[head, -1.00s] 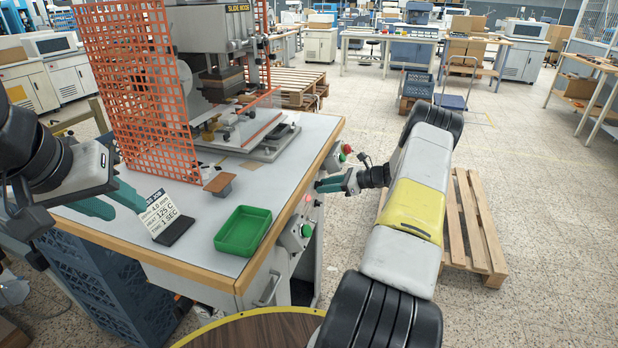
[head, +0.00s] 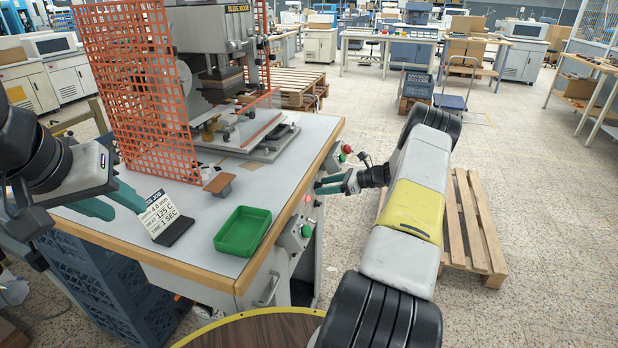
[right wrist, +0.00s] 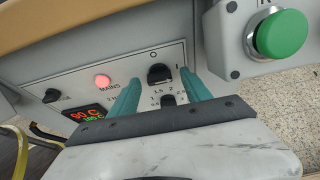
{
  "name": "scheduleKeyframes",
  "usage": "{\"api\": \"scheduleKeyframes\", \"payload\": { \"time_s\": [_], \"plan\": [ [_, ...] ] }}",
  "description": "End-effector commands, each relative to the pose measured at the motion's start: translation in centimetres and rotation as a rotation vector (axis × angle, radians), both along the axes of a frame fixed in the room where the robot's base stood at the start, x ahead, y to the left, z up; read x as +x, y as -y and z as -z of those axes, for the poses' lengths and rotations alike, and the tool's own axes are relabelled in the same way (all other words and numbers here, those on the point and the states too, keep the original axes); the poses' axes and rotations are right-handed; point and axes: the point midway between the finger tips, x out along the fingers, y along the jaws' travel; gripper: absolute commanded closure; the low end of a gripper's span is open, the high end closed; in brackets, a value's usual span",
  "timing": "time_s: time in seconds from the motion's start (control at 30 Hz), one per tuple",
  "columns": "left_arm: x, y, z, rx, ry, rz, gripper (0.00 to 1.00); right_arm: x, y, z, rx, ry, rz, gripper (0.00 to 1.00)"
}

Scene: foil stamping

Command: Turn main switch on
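In the right wrist view, a grey control panel (right wrist: 60,81) carries a lit red lamp (right wrist: 103,80) marked MAINS. To its right is a black rotary knob (right wrist: 160,73), with O above it and an I mark at its right. My right gripper (right wrist: 160,90) is open, its teal fingers apart on either side of this knob; I cannot tell if they touch it. In the head view, my right gripper (head: 330,184) is at the table's right side, by the panel.
A temperature display (right wrist: 88,114) and a large green button (right wrist: 280,33) are nearby. On the table are a green tray (head: 242,232), a settings card (head: 160,215) and the press (head: 215,50) behind orange mesh (head: 140,90).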

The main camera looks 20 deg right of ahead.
Motion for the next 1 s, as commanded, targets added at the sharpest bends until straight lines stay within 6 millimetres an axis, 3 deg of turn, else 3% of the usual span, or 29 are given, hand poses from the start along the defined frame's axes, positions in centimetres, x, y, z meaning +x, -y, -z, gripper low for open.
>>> {"api": "scheduleKeyframes", "payload": {
  "time_s": [0.23,0.63,1.0],
  "plan": [
    [0.0,0.0,0.0,0.0,0.0,0.0,0.64,-0.6,0.8,-0.4,0.0,0.0,0.001,0.44],
    [0.0,0.0,0.0,0.0,0.0,0.0,0.64,-3.9,5.4,-2.7,-0.002,0.001,0.001,0.44],
    [0.0,0.0,0.0,0.0,0.0,0.0,0.64,-4.3,5.8,-3.0,0.0,0.0,0.0,0.44]
  ]
}}
